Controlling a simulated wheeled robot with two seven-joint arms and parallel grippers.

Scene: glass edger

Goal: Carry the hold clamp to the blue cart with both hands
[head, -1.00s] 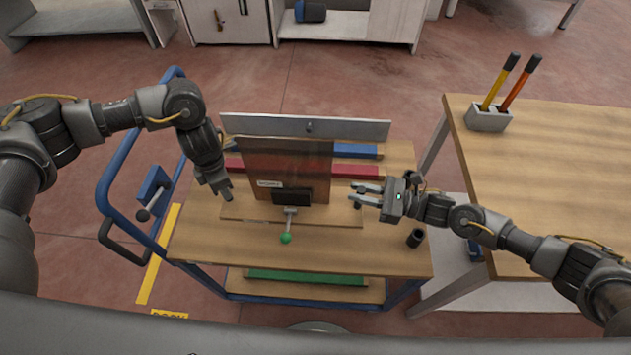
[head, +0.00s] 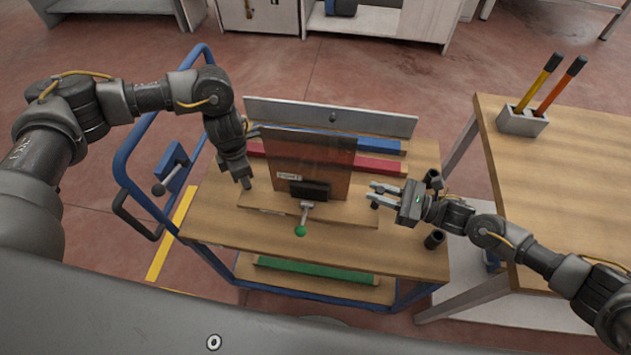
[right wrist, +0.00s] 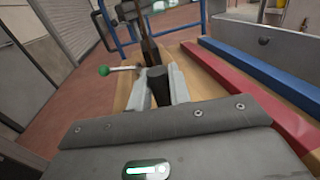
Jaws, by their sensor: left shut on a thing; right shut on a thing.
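The hold clamp has a wooden base board (head: 262,202), a black clamp pad (head: 309,190) and a lever with a green knob (head: 300,231). A brown see-through pane (head: 335,172) stands upright in it. The clamp is over the wooden top of the blue cart (head: 215,213); I cannot tell whether it touches. My left gripper (head: 246,186) is shut at the board's left end, its grip hidden. My right gripper (head: 373,194) is shut on a black peg at the right end. The peg (right wrist: 158,88) shows between its fingers in the right wrist view, with the green knob (right wrist: 104,70) beyond.
A grey upright plate (head: 385,124), a blue bar (head: 380,146) and a red bar (head: 385,166) lie behind the clamp. Dark cylinders (head: 434,240) stand at the cart's right edge. A wooden table (head: 570,180) with a tool holder (head: 522,122) is at right.

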